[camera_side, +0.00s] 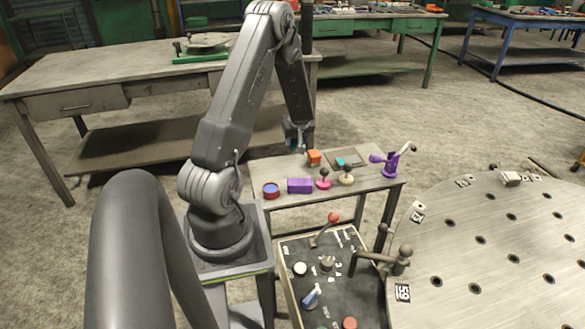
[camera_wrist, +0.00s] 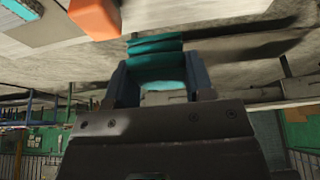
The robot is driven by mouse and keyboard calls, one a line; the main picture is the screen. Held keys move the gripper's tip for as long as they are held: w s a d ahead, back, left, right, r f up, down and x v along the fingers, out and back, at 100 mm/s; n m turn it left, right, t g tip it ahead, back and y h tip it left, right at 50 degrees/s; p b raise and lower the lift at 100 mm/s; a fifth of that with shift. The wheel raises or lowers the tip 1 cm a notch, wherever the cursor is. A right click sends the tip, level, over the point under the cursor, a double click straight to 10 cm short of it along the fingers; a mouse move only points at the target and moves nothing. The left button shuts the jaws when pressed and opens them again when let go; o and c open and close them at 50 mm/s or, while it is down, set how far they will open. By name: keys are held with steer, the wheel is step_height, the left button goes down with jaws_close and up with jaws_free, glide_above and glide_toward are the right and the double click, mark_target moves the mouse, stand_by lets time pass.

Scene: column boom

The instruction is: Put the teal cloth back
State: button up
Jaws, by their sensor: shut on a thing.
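My gripper (camera_wrist: 158,80) is shut on the teal cloth (camera_wrist: 155,46), which shows as a folded teal strip between and just past the fingers in the wrist view. In the side view my gripper (camera_side: 296,144) points down near the back edge of the small table (camera_side: 270,202), left of the orange block (camera_side: 314,157). The cloth is too small there to make out clearly, and I cannot tell whether it touches the table. The orange block also shows in the wrist view (camera_wrist: 95,17).
Another teal piece (camera_side: 341,162) lies by a grey mat (camera_side: 357,154). A blue-topped red tin (camera_side: 271,191), purple block (camera_side: 300,186), pink-based knob (camera_side: 323,179), cream-based knob (camera_side: 346,176) and purple clamp (camera_side: 391,164) stand on the table.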

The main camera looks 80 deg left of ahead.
mark_target(292, 166)
steer(key=shift+s+d, duration=0.3)
steer(key=shift+s, duration=0.3)
steer(key=shift+s+d+f, duration=0.1)
steer(key=shift+s+f, duration=0.05)
steer(key=shift+f, duration=3.95)
steer(key=shift+f, duration=0.1)
steer(key=o, duration=0.9)
steer(key=shift+c, duration=0.2)
